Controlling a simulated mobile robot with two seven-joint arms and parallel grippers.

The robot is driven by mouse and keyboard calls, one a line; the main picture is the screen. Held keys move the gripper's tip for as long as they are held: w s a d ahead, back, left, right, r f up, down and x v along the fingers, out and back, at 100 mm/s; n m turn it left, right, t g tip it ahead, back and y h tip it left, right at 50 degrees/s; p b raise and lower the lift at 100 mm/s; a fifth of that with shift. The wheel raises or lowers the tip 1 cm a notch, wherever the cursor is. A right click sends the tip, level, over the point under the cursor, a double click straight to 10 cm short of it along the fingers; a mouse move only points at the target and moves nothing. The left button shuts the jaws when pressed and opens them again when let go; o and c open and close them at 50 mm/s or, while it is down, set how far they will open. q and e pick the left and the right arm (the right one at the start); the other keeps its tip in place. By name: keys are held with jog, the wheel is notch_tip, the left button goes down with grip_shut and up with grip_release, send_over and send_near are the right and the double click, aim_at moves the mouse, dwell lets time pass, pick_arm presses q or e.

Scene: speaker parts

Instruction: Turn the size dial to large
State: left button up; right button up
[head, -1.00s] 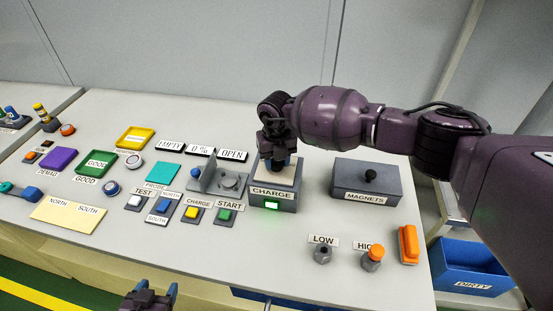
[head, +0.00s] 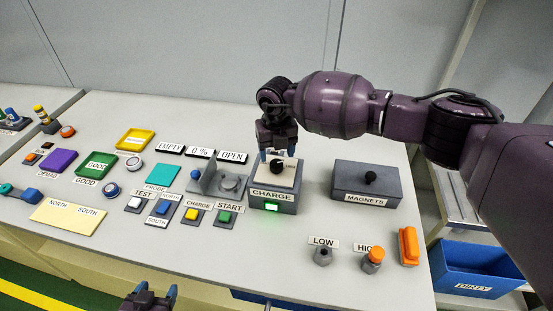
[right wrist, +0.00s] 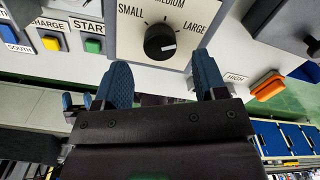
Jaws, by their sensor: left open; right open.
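The size dial (head: 277,167) is a black round knob on the cream top plate of the grey CHARGE box. It also shows in the right wrist view (right wrist: 158,42), with SMALL, MEDIUM and LARGE printed around it. Its white pointer mark faces right, on the LARGE side; I cannot tell if it lines up exactly with the LARGE tick. My right gripper (head: 278,152) is open and empty, just behind and above the dial, apart from it. Its blue fingers (right wrist: 162,68) are spread below the dial in the wrist view. My left gripper (head: 156,291) is open and empty at the bottom edge.
A green light (head: 271,207) glows on the box front. The grey MAGNETS box (head: 350,193) stands to the right. START (head: 224,216) and yellow CHARGE (head: 192,214) buttons lie left. LOW (head: 323,256) and HIGH (head: 373,260) knobs stand in front. A blue DIRTY bin (head: 470,260) is lower right.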

aim_at(277, 163)
notch_tip(277, 163, up, 7)
dwell(0.3)
jog(key=shift+f, duration=0.1)
jog(key=shift+s, duration=0.1)
